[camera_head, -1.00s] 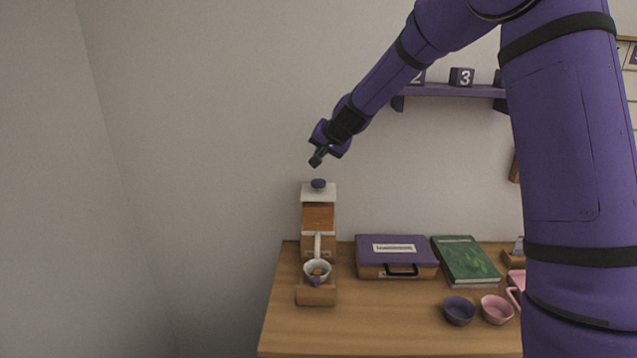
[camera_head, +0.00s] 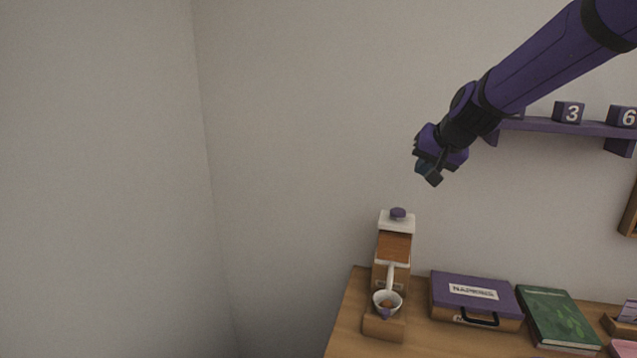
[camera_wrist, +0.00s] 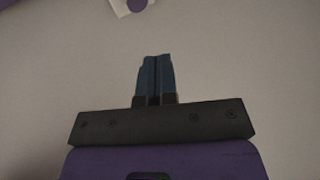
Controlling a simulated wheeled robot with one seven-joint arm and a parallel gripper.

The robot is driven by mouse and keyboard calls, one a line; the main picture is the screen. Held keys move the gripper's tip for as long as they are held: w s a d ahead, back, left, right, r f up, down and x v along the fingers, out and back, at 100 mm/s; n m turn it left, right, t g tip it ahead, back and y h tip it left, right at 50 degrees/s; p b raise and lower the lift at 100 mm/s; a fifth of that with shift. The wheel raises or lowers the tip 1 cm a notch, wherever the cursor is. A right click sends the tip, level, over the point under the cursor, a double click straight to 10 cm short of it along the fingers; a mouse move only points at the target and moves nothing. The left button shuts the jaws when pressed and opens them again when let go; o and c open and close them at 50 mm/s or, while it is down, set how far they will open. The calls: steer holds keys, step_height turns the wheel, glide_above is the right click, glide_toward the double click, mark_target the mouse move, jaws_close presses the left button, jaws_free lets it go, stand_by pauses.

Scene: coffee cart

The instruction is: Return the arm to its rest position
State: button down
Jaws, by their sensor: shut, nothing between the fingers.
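My gripper (camera_head: 429,173) is raised in the air, above and a little to the right of the coffee grinder (camera_head: 394,248), and clear of it. In the wrist view its two dark fingers (camera_wrist: 155,75) lie against each other with nothing between them. My purple arm reaches in from the upper right. The grinder has a white top with a purple knob, and a white cup-shaped holder (camera_head: 387,303) with brown contents sits at its front. Part of a white thing with a purple knob (camera_wrist: 134,5) shows at the top of the wrist view.
A purple-lidded napkins box (camera_head: 475,296) and a green book (camera_head: 557,318) lie on the wooden table (camera_head: 345,338). A purple wall shelf (camera_head: 560,127) with number blocks hangs right of my gripper. The wall space to the left is free.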

steer(key=s+d+n+g+h, duration=0.1)
steer(key=s+d, duration=0.2)
steer(key=s, duration=1.4)
steer(key=s+d+r+n+g+h, duration=0.1)
steer(key=s+d, duration=0.2)
steer(key=s, duration=1.5)
steer(key=shift+s+d+n+g+h, duration=0.25)
steer(key=shift+n+g+h, duration=0.05)
steer(key=shift+n+h, duration=0.1)
